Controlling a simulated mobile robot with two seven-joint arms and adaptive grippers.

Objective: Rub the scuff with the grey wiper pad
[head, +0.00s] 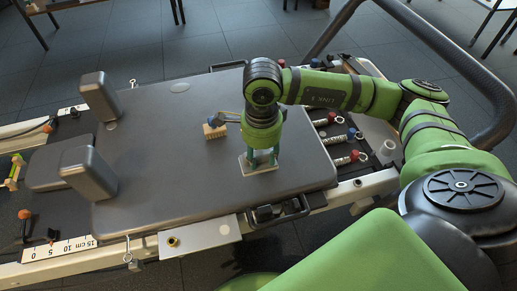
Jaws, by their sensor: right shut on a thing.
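My right gripper (262,156) points down over the grey padded carriage (150,180), near its right end. It is shut on a thin, pale grey pad (246,168), which I take to be the wiper pad. The pad lies flat at or just above the surface; I cannot tell whether it touches. I cannot pick out the scuff for certain. A small pale oval mark (180,87) shows near the carriage's far edge. My left gripper is not in view.
A wooden brush-like block (214,131) lies just left of my right gripper. Two upright grey shoulder blocks (100,97) and a headrest (58,165) stand at the left. Springs with red and blue ends (338,138) lie to the right.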

